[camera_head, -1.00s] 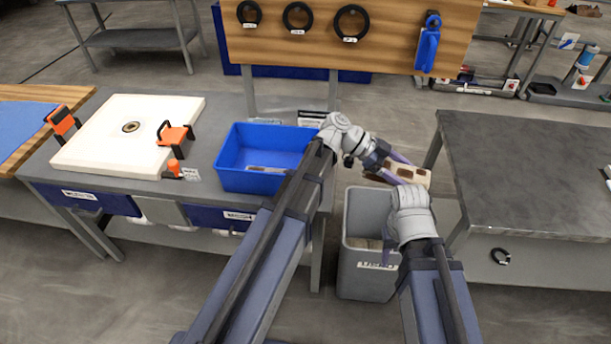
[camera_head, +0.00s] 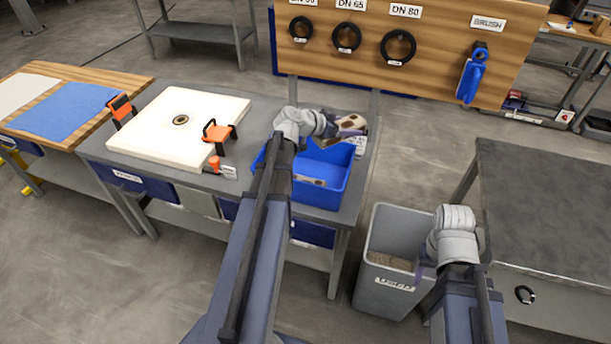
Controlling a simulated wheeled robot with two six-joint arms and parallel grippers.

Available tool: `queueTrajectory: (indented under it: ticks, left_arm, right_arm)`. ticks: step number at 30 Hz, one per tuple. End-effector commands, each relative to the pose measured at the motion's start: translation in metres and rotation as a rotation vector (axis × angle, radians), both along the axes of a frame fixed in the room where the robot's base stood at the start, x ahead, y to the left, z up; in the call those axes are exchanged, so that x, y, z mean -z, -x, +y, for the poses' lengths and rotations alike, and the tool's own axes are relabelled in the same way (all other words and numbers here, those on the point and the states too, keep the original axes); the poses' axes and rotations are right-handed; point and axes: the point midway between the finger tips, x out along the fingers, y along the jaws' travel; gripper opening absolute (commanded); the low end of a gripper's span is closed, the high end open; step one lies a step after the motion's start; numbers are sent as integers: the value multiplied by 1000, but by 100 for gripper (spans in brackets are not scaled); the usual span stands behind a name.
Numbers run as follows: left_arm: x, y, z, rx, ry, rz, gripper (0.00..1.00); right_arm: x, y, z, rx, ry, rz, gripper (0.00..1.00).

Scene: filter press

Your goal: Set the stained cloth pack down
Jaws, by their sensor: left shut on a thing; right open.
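The stained cloth pack (camera_head: 352,122), pale with brown stains, is held in my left gripper (camera_head: 335,127). It is above the back right part of the blue bin (camera_head: 325,199) on the grey workbench. My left wrist and gripper hide part of the pack and the bin's left and back sides. I cannot tell whether the pack touches the bin. My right gripper (camera_head: 424,270) is low beside the grey waste bin (camera_head: 385,297), mostly hidden by its own wrist.
A white filter plate (camera_head: 165,140) with orange-handled clamps (camera_head: 219,133) lies on the bench, left of the blue bin. The blue bin holds a small labelled item. A bare grey table (camera_head: 560,210) stands at right. A pegboard with black rings and a blue brush (camera_head: 470,80) is behind.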

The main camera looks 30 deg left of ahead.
Motion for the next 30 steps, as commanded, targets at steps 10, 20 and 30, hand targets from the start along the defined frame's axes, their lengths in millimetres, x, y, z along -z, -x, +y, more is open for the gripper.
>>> queueTrajectory:
  ticks: [10, 20, 30]
  left_arm:
    - [-16, 13, 105, -286, 3, -10, 17]
    - [-9, 14, 111, -304, 4, -10, 17]
    - [41, 14, 111, -302, 3, -10, 17]
  right_arm:
    - [-14, 0, 0, 0, 0, 0, 50]
    - [-7, 0, 0, 0, 0, 0, 50]
    - [43, 0, 0, 0, 0, 0, 50]
